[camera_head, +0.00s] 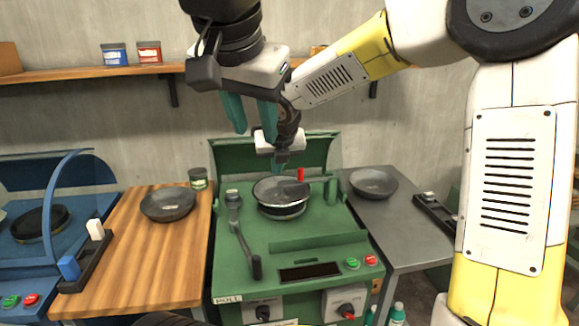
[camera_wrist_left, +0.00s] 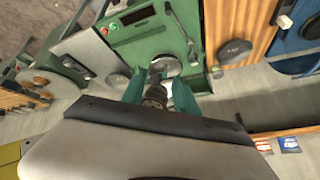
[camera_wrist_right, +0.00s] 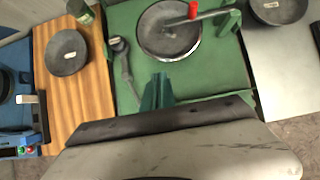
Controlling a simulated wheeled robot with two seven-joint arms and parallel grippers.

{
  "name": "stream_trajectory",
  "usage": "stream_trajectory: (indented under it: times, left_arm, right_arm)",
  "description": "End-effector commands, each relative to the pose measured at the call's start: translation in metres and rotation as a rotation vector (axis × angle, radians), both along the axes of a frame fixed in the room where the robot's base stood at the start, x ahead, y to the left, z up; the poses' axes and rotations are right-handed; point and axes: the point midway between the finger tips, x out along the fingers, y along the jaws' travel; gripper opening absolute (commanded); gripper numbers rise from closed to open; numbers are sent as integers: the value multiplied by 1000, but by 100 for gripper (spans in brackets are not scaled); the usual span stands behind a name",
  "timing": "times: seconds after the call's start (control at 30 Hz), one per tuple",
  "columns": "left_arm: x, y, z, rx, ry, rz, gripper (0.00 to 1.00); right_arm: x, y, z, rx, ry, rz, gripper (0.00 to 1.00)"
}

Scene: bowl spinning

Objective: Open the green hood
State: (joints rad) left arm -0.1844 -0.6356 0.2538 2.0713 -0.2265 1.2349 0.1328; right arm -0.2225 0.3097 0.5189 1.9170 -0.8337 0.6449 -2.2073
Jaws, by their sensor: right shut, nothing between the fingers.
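The green hood (camera_head: 235,155) is a green panel standing raised at the back of the green machine (camera_head: 290,240). My left gripper (camera_head: 250,112) is high in front of the wall, above the hood, with its teal fingers apart and empty. In the left wrist view its fingers (camera_wrist_left: 158,95) sit either side of part of my right arm. My right gripper (camera_head: 279,168) is lower, in front of the hood and just above the round dark bowl (camera_head: 280,190). Its fingers are together in the right wrist view (camera_wrist_right: 157,90). My right arm hides part of the hood.
A red-tipped handle (camera_head: 300,174) stands by the bowl, and a lever (camera_head: 243,235) lies left of it. Dark bowls stand on the wooden table (camera_head: 150,270) and the grey table (camera_head: 405,225). A blue machine (camera_head: 60,190) is at far left.

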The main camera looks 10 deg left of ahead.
Motion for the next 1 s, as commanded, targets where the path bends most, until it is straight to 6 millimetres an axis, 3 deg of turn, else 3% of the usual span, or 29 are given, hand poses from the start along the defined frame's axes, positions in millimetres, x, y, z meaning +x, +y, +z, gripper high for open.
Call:
stream_trajectory:
  times: [0.03,0.2,0.4,0.57,0.83,1.0]
  left_arm:
    - [4,7,-22,-37,18,14,36]
    - [11,19,-86,-172,40,55,36]
    - [10,28,-135,-286,40,110,36]
    - [9,29,-146,-314,37,125,36]
    - [9,29,-146,-315,37,126,36]
    - [9,29,-146,-315,37,125,36]
  right_arm:
    - [0,0,0,0,0,0,0]
    - [0,0,0,0,0,0,0]
    - [0,0,0,0,0,0,0]
    - [-6,-2,-5,-2,1,0,0]
    - [-6,-2,-5,0,0,0,0]
    - [-13,-5,8,1,-3,-1,0]
